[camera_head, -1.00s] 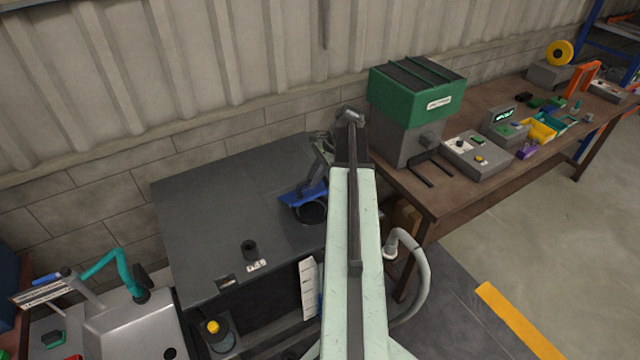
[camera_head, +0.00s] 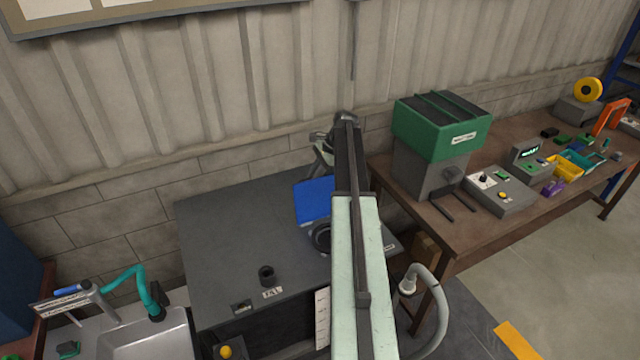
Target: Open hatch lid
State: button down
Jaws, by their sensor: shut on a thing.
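The blue hatch lid (camera_head: 314,201) stands steeply raised at the back of a round dark opening (camera_head: 320,237) in the dark grey cabinet top. The opening's right part is hidden behind my arm. My gripper (camera_head: 325,162) is at the lid's upper edge and is shut on the lid. The exact contact of the fingers is small and partly covered by my arm.
A green-topped machine (camera_head: 440,130) stands on the brown bench at right. A sink (camera_head: 150,335) is at lower left. A grey hose (camera_head: 432,290) curves right of my arm.

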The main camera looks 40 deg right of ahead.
jog(key=w, duration=0.1)
jog(key=w+f+b, duration=0.1)
jog(key=w+d+g, duration=0.1)
jog(key=shift+w+f+b, duration=0.25)
jog(key=shift+b, duration=0.05)
jog(key=shift+w+f, duration=0.1)
jog(key=shift+w, duration=0.1)
jog(key=c, duration=1.4)
grip_release()
jog(key=shift+w+f, duration=0.2)
jog(key=shift+w+d+f, duration=0.1)
jog(key=shift+d, duration=0.05)
